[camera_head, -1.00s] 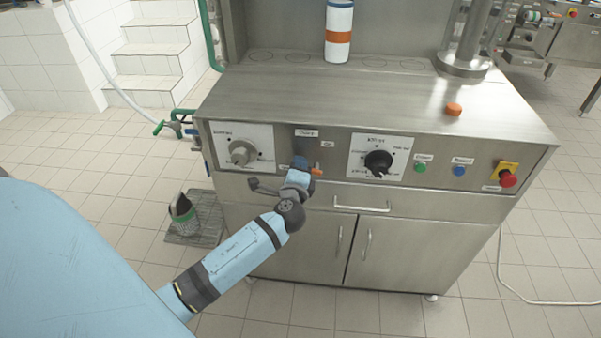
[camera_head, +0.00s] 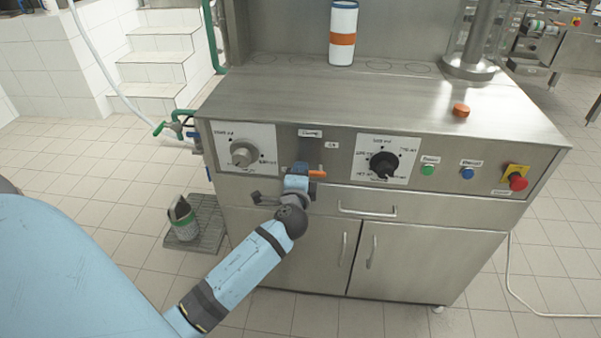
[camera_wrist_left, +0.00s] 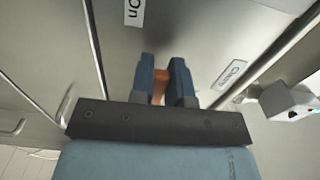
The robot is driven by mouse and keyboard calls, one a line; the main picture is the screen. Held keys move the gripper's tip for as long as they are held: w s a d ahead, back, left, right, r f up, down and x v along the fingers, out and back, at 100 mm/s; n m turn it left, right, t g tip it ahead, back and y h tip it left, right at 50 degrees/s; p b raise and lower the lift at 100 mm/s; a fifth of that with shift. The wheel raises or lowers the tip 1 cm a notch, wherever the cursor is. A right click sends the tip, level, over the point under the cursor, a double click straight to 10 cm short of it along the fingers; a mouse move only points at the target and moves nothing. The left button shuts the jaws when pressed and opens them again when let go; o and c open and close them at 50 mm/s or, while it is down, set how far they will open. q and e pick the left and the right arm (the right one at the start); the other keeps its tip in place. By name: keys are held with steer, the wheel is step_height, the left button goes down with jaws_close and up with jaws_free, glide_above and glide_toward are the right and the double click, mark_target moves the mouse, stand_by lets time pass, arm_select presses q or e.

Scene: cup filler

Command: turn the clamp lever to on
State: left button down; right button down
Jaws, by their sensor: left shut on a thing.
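The orange clamp lever (camera_head: 317,173) sits on the machine's front panel, below the small On label (camera_head: 331,145) and the Clamp label (camera_head: 310,133). In the head view its end sticks out to the right of my left gripper (camera_head: 301,168). In the left wrist view the orange lever (camera_wrist_left: 161,87) shows between the two blue fingers of my left gripper (camera_wrist_left: 166,80), which is shut on it. The On label (camera_wrist_left: 134,11) is above the fingers, left of them. The lever's pivot is hidden by the gripper. My right gripper is not in view.
A grey knob (camera_head: 243,154) is left of the lever and a black knob (camera_head: 383,164) right of it. Green (camera_head: 428,170), blue (camera_head: 467,173) and red (camera_head: 517,183) buttons are farther right. A drawer handle (camera_head: 367,211) is below.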

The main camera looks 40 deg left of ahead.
arm_select(q)
steer(key=shift+f, duration=0.1)
steer(key=c, duration=1.1)
jaws_free()
steer(key=shift+s+d, duration=0.1)
steer(key=v, duration=1.3)
steer(key=shift+s, duration=0.35)
steer(key=shift+d, duration=0.1)
